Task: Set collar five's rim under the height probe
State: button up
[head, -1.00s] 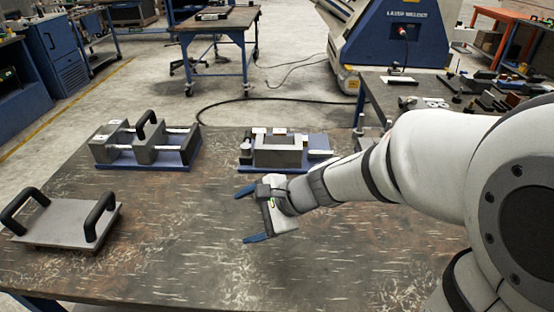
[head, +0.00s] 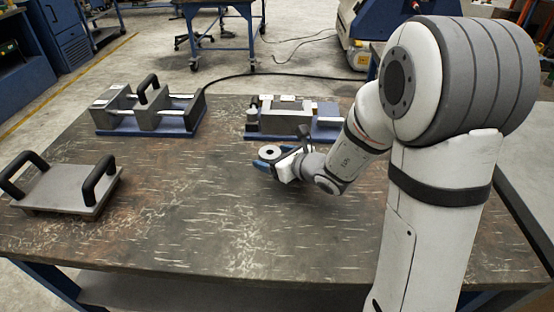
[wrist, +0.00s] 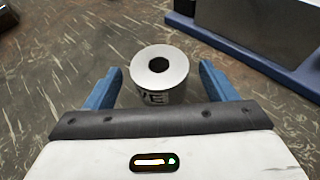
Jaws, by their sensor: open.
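A light grey metal collar (wrist: 160,73) with a round centre hole stands upright on the table in the wrist view. The letters "VE" show on its near side; the rest of its label is out of sight. Its pale top also shows in the head view (head: 269,152), in front of the right fixture. My gripper (wrist: 158,80) is open, with one blue finger on each side of the collar and visible gaps between. In the head view my gripper (head: 267,157) reaches the collar from the right. I cannot pick out the height probe with certainty.
A fixture on a blue base (head: 290,120) stands just behind the collar, partly hidden by my arm. Another blue-based fixture with a black handle (head: 150,108) is at the back left. A grey plate with two black handles (head: 68,188) lies at left. The front middle table is clear.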

aim_at(267, 155)
jog(key=x, duration=0.3)
jog(key=shift+w+a+f, duration=0.15)
jog(key=shift+w+f, duration=0.1)
jog(key=c, duration=1.6)
jog(key=shift+r, duration=0.2)
grip_shut()
